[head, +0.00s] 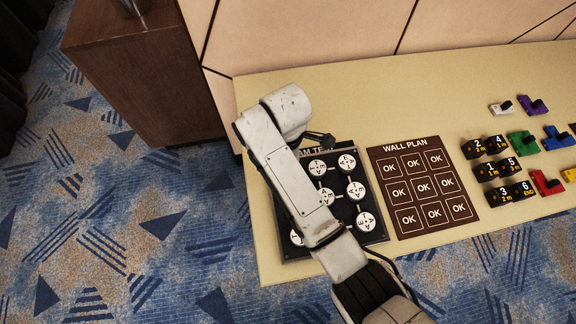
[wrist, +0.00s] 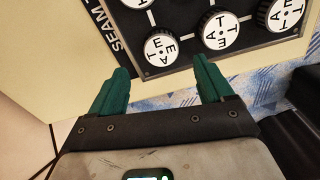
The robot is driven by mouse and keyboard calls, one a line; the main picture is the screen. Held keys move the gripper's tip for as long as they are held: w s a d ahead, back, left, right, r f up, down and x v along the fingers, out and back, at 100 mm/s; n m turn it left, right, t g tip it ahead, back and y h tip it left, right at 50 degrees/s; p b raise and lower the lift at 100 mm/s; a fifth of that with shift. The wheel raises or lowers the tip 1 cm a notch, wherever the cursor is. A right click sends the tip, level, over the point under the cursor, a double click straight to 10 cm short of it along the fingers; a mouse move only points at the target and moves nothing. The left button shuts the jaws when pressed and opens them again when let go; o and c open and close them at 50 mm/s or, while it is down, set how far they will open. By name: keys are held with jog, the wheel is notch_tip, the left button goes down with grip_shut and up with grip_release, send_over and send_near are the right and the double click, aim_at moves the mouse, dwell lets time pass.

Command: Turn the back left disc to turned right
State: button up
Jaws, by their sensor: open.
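The disc lies just beyond the gap between the fingertips, with no contact visible. In the head view my arm hides the gripper's fingers.
A brown wall plan board (head: 398,229) lies to the right, then coloured connectors (head: 522,144). A wooden cabinet (head: 140,80) stands left; carpet lies beyond the table's left edge.

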notch_tip(320, 180, down, 7)
jog(key=shift+s+r, duration=0.1)
jog(key=shift+r, duration=0.05)
jog(key=shift+c, duration=0.4)
jog(key=c, duration=1)
jog(key=shift+o, duration=0.2)
jog(key=m+p, duration=0.2)
jog(key=m, duration=0.2)
jog(key=shift+r, duration=0.1)
jog(key=m+p, duration=0.1)
jog(key=m, duration=0.8)
jog(key=shift+m+p, duration=0.3)
jog(key=shift+p, duration=0.05)
jog(key=shift+m, duration=2.1)
